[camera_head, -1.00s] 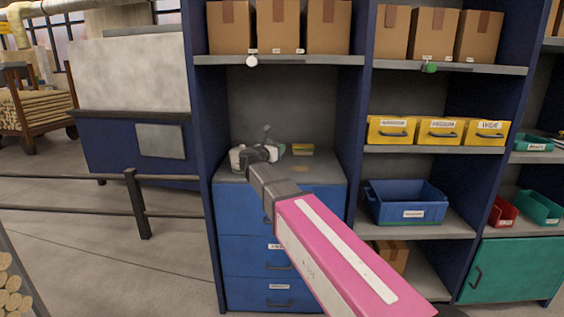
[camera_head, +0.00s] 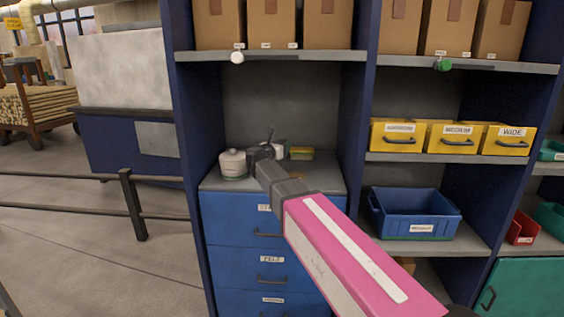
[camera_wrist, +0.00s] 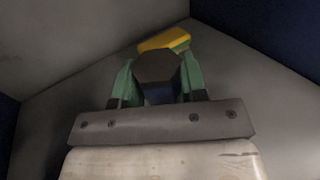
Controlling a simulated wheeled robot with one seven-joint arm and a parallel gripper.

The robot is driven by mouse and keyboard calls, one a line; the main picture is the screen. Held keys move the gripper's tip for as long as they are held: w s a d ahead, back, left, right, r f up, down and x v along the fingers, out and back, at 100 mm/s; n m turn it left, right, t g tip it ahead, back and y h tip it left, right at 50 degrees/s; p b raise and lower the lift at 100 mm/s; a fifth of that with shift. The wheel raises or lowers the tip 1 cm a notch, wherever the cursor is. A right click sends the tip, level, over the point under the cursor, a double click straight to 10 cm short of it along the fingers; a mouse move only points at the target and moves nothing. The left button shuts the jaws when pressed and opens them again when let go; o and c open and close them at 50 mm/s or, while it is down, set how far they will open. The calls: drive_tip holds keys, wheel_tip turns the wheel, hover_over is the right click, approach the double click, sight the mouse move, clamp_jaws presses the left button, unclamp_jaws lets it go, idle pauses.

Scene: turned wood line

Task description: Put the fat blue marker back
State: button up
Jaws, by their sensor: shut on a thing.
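My gripper (camera_head: 262,153) is above the grey top of the blue drawer unit (camera_head: 330,181), inside the shelf bay. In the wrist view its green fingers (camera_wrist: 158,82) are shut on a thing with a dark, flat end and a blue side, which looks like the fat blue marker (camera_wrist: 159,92). The fingers and the dark end hide most of it. In the head view my arm and gripper mostly cover it, and I cannot tell whether it touches the surface.
A white lidded jar (camera_head: 232,164) stands left of my gripper. A yellow and green sponge-like block (camera_head: 301,153) lies behind it to the right, also in the wrist view (camera_wrist: 166,40). Bay walls flank both sides. A blue bin (camera_head: 415,212) and yellow bins (camera_head: 398,135) fill the right bay.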

drive_tip(key=shift+f, duration=3.2)
drive_tip(key=shift+f, duration=0.1)
drive_tip(key=o, duration=0.9)
drive_tip(key=shift+o, duration=0.2)
